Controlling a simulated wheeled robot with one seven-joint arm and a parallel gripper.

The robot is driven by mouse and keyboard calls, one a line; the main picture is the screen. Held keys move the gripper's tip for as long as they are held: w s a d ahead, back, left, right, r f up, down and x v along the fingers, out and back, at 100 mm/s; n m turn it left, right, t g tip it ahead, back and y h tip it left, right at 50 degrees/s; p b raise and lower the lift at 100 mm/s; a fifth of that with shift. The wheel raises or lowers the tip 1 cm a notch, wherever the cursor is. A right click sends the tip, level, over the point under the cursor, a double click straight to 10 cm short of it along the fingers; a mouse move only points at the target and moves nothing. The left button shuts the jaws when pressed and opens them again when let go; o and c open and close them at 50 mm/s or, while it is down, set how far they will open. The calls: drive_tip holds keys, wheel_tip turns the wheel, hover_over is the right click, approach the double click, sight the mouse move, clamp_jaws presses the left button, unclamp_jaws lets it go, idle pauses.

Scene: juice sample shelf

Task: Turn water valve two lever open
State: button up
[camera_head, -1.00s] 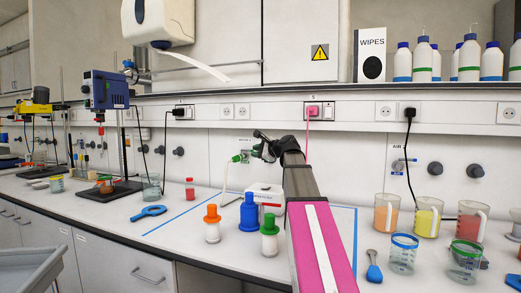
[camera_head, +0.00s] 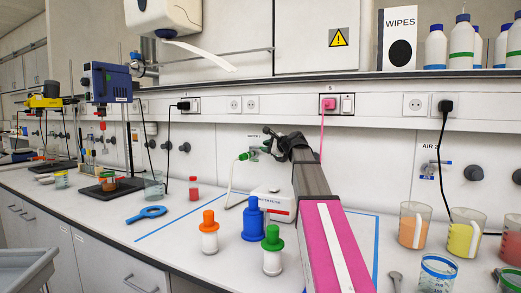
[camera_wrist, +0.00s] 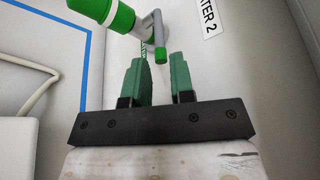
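The wrist view shows a grey lever with a green tip (camera_wrist: 160,45) on a valve by the wall. A green and white hose fitting (camera_wrist: 112,14) sits to its left. A wall label ending in "TER 2" (camera_wrist: 207,16) is to its right. My gripper (camera_wrist: 160,60) has two green fingers standing apart, with the lever's green tip in line with the gap between them; I cannot tell whether they touch it. In the head view my gripper (camera_head: 270,146) is at the wall beside the green fitting (camera_head: 246,155), and my arm hides part of the valve.
An orange-capped bottle (camera_head: 208,232), a blue bottle (camera_head: 253,222) and a green-capped bottle (camera_head: 272,250) stand left of my arm. A white device (camera_head: 272,195) is behind them. Beakers (camera_head: 466,236) with coloured liquids stand at the right. Blue tape (camera_head: 165,226) marks the bench.

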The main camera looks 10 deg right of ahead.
drive_tip(key=shift+x, duration=2.25)
clamp_jaws()
